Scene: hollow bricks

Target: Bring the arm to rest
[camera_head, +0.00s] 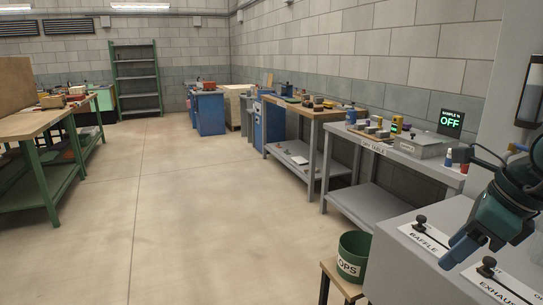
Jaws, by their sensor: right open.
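My right gripper (474,246) is at the right edge of the head view, on a dark arm that comes in from the right. Its blue fingers point down and to the left and are open, with nothing seen between them. They hang over the grey panel (400,268), between the label marked BAFFLE (424,240) and the one whose visible letters read EXHAUS (505,287). Each label has a black knob on it. I cannot tell how high the fingers are above the panel. My left gripper is not in view.
A green bin (354,258) stands on a wooden stool (333,272) left of the panel. Behind are a grey table (400,152) with several items and a sign reading OFF (450,122). A green-legged workbench (45,170) is at left. The floor (190,210) between is clear.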

